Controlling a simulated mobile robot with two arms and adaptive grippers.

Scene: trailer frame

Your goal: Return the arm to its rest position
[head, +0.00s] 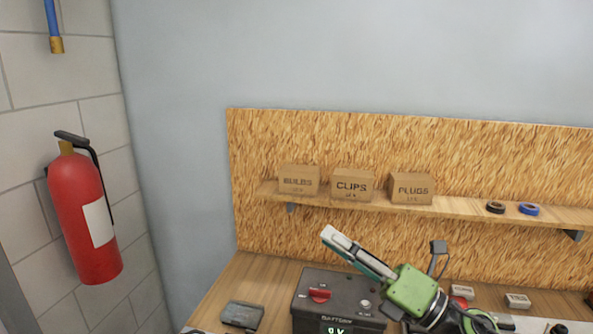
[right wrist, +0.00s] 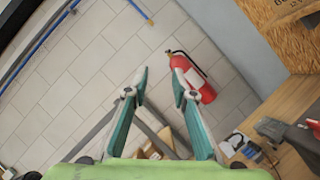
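My right gripper (head: 328,234) is raised above the workbench in the head view, in front of the black battery box (head: 322,290) with a red switch. Its fingers point up and to the left. In the right wrist view the two fingers (right wrist: 160,82) stand apart with nothing between them. The gripper's green body lies at the bottom of that view. My left gripper is not in either view.
A wooden shelf (head: 460,207) carries boxes marked BULBS (head: 298,180), CLIPS (head: 351,186) and PLUGS (head: 411,189), plus black and blue tape rolls. A grey object (head: 241,314) lies on the bench (head: 232,279). A red fire extinguisher (head: 84,220) hangs on the left wall.

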